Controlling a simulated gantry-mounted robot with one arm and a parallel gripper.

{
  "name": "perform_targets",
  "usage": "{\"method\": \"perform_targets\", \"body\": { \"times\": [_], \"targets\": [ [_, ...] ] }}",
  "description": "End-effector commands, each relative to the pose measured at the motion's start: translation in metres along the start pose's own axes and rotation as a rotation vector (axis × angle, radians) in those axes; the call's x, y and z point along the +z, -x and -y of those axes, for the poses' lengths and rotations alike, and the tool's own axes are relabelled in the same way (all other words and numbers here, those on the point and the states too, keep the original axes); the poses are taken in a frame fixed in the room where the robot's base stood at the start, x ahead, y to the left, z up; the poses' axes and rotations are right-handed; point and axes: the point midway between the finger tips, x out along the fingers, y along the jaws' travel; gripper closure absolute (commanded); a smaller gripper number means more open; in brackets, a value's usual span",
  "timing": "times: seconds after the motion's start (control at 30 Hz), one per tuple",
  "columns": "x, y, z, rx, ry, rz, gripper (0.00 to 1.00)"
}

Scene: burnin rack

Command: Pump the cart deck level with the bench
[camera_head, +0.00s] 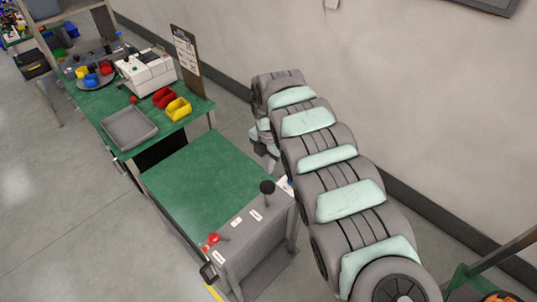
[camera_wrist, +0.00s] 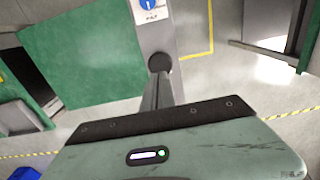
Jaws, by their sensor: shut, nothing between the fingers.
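The cart's green deck (camera_head: 205,180) sits in front of the green bench (camera_head: 100,104) and looks lower than the bench top. The cart's grey end panel (camera_head: 255,240) carries a black-knobbed lever (camera_head: 267,187) and a red handle (camera_head: 211,241). My gripper (camera_head: 270,158) is at the cart's far right side, beyond the black knob, shut and empty. In the wrist view a black round knob (camera_wrist: 160,63) on a dark bar shows just past my gripper's housing, beside a grey post with a blue-and-white label (camera_wrist: 150,6). My fingertips are largely hidden; contact with the knob cannot be told.
The wall (camera_head: 400,80) runs close behind my arm. Open floor (camera_head: 60,200) lies left of the cart.

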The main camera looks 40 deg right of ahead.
Motion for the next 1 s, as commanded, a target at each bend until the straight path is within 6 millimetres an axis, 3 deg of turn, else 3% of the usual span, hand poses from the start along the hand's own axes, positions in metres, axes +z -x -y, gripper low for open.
{"method": "perform_targets", "body": {
  "times": [0.2,0.4,1.0],
  "targets": [
    [-0.002,-0.041,-0.001,0.0,0.001,-0.003,1.0],
    [-0.002,-0.064,-0.001,0.001,0.001,-0.003,1.0],
    [0.0,-0.075,-0.001,0.0,0.001,0.001,1.0]
  ]
}}
